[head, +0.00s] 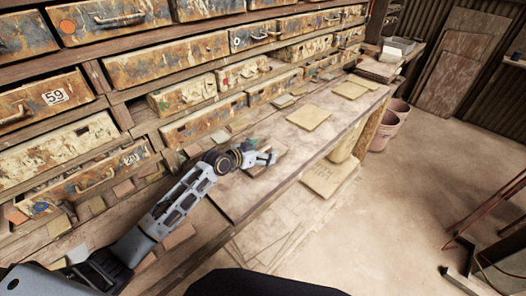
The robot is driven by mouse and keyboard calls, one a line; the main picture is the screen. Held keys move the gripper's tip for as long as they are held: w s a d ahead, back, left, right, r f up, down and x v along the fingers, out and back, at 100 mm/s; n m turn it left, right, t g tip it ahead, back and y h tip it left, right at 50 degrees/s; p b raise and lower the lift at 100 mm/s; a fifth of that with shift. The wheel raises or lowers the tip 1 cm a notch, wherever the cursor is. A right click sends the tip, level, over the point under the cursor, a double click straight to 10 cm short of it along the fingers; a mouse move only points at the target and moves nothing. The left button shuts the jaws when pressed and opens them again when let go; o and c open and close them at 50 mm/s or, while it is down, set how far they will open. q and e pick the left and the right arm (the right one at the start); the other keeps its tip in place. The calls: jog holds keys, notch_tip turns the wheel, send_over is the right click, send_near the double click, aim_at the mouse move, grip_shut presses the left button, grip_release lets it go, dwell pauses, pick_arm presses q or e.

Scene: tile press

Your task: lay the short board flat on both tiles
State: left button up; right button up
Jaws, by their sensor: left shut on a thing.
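My left arm reaches in from the lower left over the bench. My left gripper (268,158) is shut on a small flat brown piece, which looks like the short board (262,169). The fingers and wrist hide part of it, and I cannot tell whether it touches the bench top. A pale yellowish square tile (308,117) lies flat on the bench, farther along and to the right of the gripper. Two more pale tiles lie beyond it, one (350,90) just in front of the other (364,82). My right gripper is not in view.
The wooden bench (232,194) runs from lower left to upper right, beneath worn drawers (165,57). Small tile pieces line its back edge. Stacked slabs (378,68) stand at its far end, with pots (391,122) beside it.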

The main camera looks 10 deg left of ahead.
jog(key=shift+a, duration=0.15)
pick_arm(q)
jog(key=shift+f, duration=0.15)
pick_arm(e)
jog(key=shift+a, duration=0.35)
pick_arm(q)
jog(key=o, duration=0.9)
jog(key=shift+o, duration=0.2)
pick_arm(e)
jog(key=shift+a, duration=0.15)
pick_arm(q)
jog(key=shift+v, duration=6)
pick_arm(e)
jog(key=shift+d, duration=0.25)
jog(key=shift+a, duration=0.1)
